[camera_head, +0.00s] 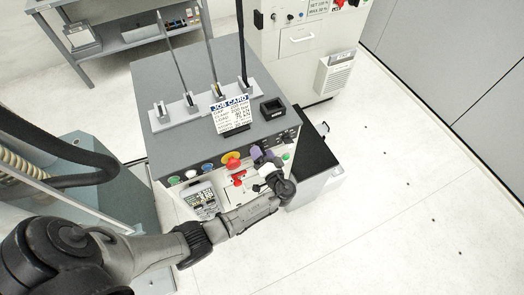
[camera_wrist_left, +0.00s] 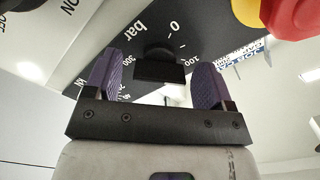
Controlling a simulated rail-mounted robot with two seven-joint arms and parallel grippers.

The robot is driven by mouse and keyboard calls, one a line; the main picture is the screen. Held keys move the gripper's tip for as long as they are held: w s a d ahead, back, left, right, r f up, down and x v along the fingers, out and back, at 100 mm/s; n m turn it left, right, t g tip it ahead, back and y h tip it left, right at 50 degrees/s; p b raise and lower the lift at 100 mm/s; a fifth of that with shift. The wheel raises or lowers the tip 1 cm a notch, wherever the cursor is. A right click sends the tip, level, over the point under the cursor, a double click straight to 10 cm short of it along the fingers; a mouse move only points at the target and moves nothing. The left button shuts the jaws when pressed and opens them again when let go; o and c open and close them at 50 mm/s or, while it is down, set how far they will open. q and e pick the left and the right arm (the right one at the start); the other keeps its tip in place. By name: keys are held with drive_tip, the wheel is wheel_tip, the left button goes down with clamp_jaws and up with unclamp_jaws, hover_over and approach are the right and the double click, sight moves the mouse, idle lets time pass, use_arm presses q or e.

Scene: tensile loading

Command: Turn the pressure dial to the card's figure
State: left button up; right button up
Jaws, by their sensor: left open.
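The black pressure dial knob (camera_wrist_left: 160,64) shows in the left wrist view on a dark panel marked "bar", with 0, 100 and 300 printed around it. My left gripper (camera_wrist_left: 157,78) is open, with one purple-padded finger on each side of the knob; I cannot tell whether they touch it. In the head view my left gripper (camera_head: 264,157) is at the console's front panel and hides the dial. The job card (camera_head: 231,113) stands on the console top; its smaller figures are hard to read. My right gripper is not in view.
A yellow-and-red emergency button (camera_head: 231,160) sits just left of my gripper on the console (camera_head: 178,78), with coloured buttons further left. A rack with upright rods (camera_head: 190,108) and a small black tray (camera_head: 272,109) are on top. The floor at right is clear.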

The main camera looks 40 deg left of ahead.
use_arm(q)
drive_tip(key=shift+w+a, duration=0.15)
drive_tip(key=shift+a, duration=0.2)
drive_tip(key=c, duration=0.9)
drive_tip(key=shift+c, duration=0.2)
drive_tip(key=shift+m, duration=0.3)
